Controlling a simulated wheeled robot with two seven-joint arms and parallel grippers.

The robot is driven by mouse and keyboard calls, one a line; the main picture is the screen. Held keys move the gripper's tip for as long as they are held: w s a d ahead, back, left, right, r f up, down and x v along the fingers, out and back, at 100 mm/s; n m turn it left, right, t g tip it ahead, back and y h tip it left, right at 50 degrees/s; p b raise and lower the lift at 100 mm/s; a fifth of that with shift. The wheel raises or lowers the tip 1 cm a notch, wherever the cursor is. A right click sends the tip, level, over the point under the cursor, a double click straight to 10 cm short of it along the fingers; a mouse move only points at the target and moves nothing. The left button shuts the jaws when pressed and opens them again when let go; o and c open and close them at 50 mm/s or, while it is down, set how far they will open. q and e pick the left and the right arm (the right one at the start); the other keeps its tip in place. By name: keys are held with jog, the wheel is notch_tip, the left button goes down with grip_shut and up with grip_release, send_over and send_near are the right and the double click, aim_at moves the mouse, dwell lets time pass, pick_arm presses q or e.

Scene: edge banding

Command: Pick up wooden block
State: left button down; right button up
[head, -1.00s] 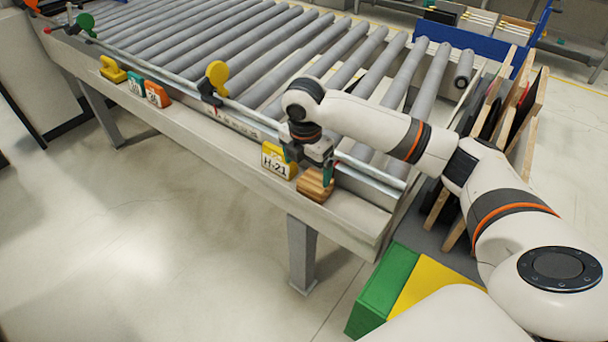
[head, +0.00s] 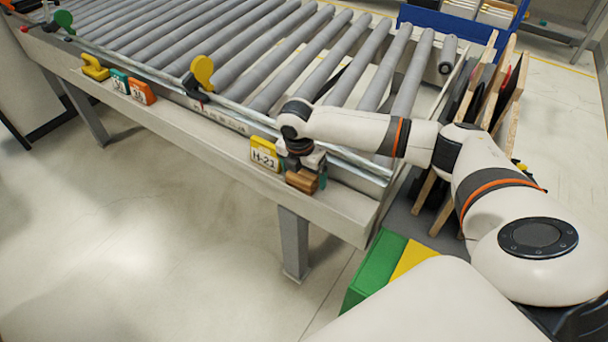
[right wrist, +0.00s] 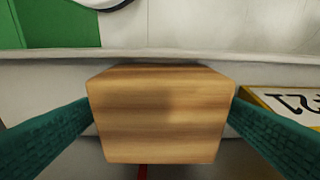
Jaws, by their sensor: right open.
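The wooden block (head: 301,181) sits on the ledge along the near side of the roller conveyor. It has light and darker brown stripes and fills the middle of the right wrist view (right wrist: 160,115). My right gripper (head: 304,174) is down over the block, pointing at the ledge. In the right wrist view its two green fingers (right wrist: 160,125) are open, one on each side of the block. The left finger is close to the block's side; whether either touches cannot be told. My left gripper is not in view.
A yellow H-21 sign (head: 264,155) stands just left of the block. Orange (head: 142,92) and green signs and a yellow clamp sit farther left on the ledge. The conveyor rollers (head: 320,80) lie behind. Green and yellow boxes (head: 374,272) stand below at right.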

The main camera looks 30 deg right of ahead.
aim_at(302, 174)
jog(key=shift+d+f, duration=0.1)
jog(key=shift+f, duration=0.6)
jog(key=shift+w+r, duration=0.1)
jog(key=c, duration=1.1)
jog(key=shift+c, duration=0.2)
notch_tip(302, 174, up, 10)
jog(key=shift+b, duration=0.65)
jog(key=shift+s+a+m, duration=0.25)
jog(key=shift+a+m, duration=0.15)
jog(key=shift+m, duration=0.1)
jog(key=s+a+m+g+y, duration=0.1)
jog(key=s+a+m+g, duration=0.1)
jog(key=s+a+m, duration=1)
jog(key=shift+s+a+r+m+g+y, duration=0.25)
jog(key=shift+s+m, duration=0.95)
jog(key=shift+m, duration=3.7)
jog(key=shift+f, duration=0.1)
